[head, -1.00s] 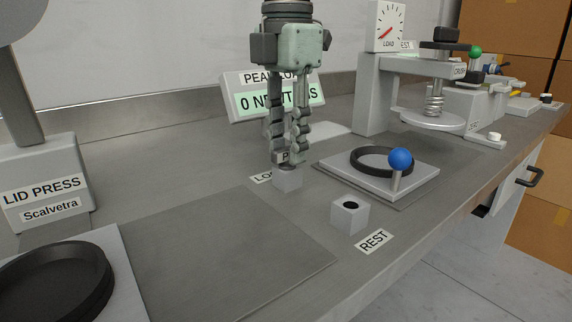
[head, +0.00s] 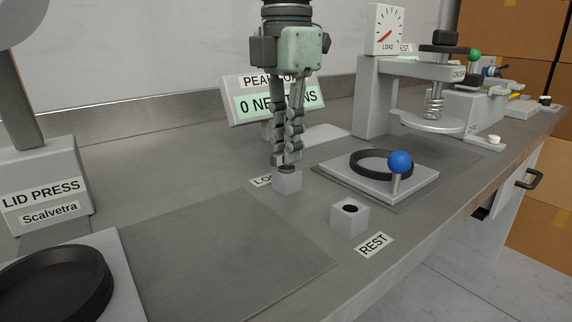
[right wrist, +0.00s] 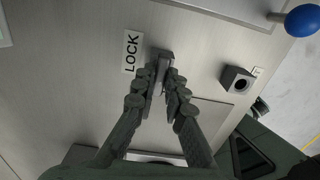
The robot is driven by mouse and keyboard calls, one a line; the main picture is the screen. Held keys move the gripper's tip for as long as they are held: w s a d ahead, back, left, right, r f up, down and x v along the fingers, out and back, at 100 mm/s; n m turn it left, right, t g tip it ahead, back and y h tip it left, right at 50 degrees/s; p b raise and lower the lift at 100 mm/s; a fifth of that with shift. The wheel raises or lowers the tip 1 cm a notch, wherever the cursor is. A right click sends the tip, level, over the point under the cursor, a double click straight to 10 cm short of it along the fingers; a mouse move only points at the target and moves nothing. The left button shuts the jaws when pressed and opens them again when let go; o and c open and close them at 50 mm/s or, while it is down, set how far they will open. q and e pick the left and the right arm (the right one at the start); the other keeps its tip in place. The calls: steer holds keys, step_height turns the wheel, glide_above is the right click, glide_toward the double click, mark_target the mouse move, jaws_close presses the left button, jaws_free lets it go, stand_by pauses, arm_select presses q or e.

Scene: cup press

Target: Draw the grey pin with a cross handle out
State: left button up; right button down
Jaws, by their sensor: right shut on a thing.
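My right gripper (head: 287,158) points down over a small grey block (head: 287,182) beside the LOCK label. It is shut on the grey pin, which is mostly hidden by the fingers in the head view. In the right wrist view the fingertips (right wrist: 161,88) close on the pin's grey handle (right wrist: 160,77); its cross shape is hard to make out. The fingertips are just above the block, and I cannot tell how deep the pin sits in it. A second grey block (head: 349,217) with an empty dark hole stands by the REST label (head: 374,244). My left gripper is not in view.
A plate with a black ring and a blue-knobbed post (head: 400,163) is to the right. The peak-load display (head: 275,100) stands behind the gripper. A press with a dial (head: 386,28) is farther right. The bench's left front is clear beside a black dish (head: 60,283).

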steer(key=shift+r+p, duration=0.45)
steer(key=shift+r, duration=0.2)
steer(key=shift+r+p, duration=1.35)
steer(key=shift+r, duration=0.5)
